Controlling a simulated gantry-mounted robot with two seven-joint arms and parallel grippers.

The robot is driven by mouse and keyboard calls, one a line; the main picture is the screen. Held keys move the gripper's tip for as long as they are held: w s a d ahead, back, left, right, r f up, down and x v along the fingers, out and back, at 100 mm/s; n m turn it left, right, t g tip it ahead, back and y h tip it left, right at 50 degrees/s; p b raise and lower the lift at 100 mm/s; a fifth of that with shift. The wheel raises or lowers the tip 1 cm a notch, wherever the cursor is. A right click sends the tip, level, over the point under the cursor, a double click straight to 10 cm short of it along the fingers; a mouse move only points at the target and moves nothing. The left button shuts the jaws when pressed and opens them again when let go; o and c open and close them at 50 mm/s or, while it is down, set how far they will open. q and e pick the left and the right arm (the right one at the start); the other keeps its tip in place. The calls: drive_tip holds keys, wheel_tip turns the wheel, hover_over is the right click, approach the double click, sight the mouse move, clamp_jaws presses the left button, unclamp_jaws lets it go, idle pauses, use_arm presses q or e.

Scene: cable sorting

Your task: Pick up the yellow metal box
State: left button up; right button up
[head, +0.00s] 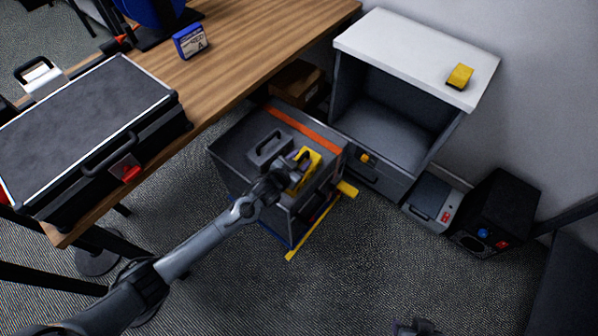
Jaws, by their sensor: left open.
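A yellow box-like object (312,160) sits in the open grey bin (233,151), partly hidden by my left gripper. My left gripper (299,165) is over the bin, right at the yellow object. It is open, and I cannot tell whether the fingers touch the object. A small dark part at the bottom edge looks like my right gripper (415,328), well away from the bin; its jaws cannot be made out. Another small yellow object (459,76) lies on top of the white-topped cabinet (400,50).
A grey handled box (268,148) is in the bin beside the yellow object. A wooden table (250,45) with a black case (80,115) stands left. A grey case (432,200) and black speaker-like box (503,208) stand right. The carpet in front is clear.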

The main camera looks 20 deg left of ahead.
use_arm(q)
clamp_jaws()
idle(1.4)
drive_tip(key=shift+r, duration=0.1)
